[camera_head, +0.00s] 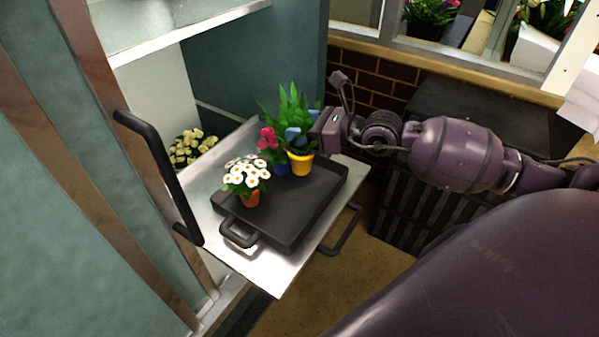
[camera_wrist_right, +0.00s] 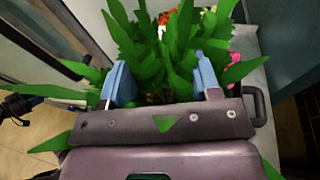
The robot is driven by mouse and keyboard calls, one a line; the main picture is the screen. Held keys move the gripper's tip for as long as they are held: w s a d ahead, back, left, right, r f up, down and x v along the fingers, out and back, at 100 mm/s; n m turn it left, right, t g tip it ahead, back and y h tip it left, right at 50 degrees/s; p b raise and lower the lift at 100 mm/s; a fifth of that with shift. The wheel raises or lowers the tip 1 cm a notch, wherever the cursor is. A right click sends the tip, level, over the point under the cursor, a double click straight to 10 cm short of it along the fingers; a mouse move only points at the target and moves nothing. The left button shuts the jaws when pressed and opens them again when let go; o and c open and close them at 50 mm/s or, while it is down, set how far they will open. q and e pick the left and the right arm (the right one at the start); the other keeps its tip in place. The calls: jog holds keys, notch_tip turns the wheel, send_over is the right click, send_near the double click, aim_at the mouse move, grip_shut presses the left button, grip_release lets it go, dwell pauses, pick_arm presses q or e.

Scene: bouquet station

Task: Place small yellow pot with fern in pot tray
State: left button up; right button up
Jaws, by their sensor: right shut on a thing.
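The small yellow pot (camera_head: 300,163) with the green fern (camera_head: 291,108) is at the back right of the black pot tray (camera_head: 318,198). It looks upright, and I cannot tell whether its base rests on the tray. My right gripper (camera_head: 300,137) is shut on it near the rim. In the right wrist view, the fern (camera_wrist_right: 165,45) fills the space between the blue fingertips of the right gripper (camera_wrist_right: 160,84) and hides the pot. An orange pot with white daisies (camera_head: 247,178) and a blue pot with pink flowers (camera_head: 272,150) stand on the tray. My left gripper is not in view.
The tray lies on a pulled-out metal shelf (camera_head: 270,272) of the cabinet. A cabinet door with a black handle (camera_head: 158,165) stands at the left. Pale flowers (camera_head: 190,146) are behind the shelf. A dark slatted crate (camera_head: 400,215) stands at the right. The tray's front right is clear.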

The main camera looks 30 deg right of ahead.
aim_at(301, 170)
notch_tip(301, 170, down, 7)
jog(key=shift+f+b, duration=0.2)
jog(key=shift+b, duration=0.4)
jog(key=shift+f+b, duration=0.3)
jog(key=shift+f, duration=2.05)
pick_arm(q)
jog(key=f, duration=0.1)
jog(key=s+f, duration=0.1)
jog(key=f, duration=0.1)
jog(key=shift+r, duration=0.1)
